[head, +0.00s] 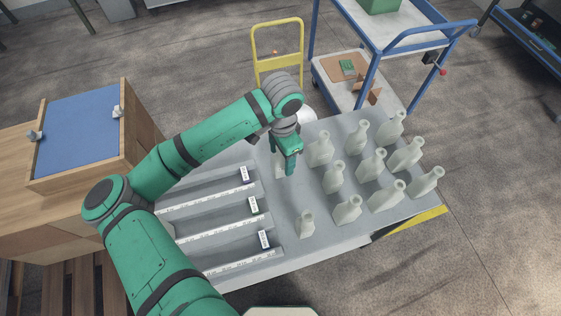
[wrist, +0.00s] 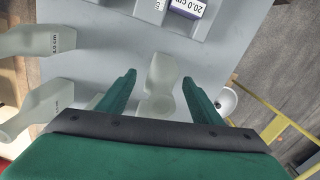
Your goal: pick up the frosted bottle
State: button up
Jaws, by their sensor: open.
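Several pale frosted bottles stand on the grey table, all much alike. In the head view my gripper (head: 289,160) points down over the back of the table, beside the frosted bottle (head: 278,163), which my gripper partly hides. In the wrist view this bottle (wrist: 161,74) lies between the two open fingers of my gripper (wrist: 159,80), with a gap on both sides.
Other bottles stand to the right, such as one (head: 320,149) close by and one (head: 306,223) nearer the front. Channels with labelled blocks (head: 253,205) fill the table's left. A yellow trolley (head: 277,68) and a blue cart (head: 408,40) stand behind.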

jog(key=shift+f, duration=0.25)
jog(key=shift+a, duration=0.1)
grip_shut()
jog(key=shift+r, duration=0.1)
jog(key=shift+w+r, duration=0.1)
jog(key=shift+r, duration=0.3)
notch_tip(320, 180, up, 2)
jog(key=shift+r, duration=0.25)
jog(key=s+d+r, duration=0.2)
jog(key=s+r, duration=0.7)
jog(key=s, duration=0.5)
jog(key=shift+d+r, duration=0.3)
jog(key=shift+d, duration=0.05)
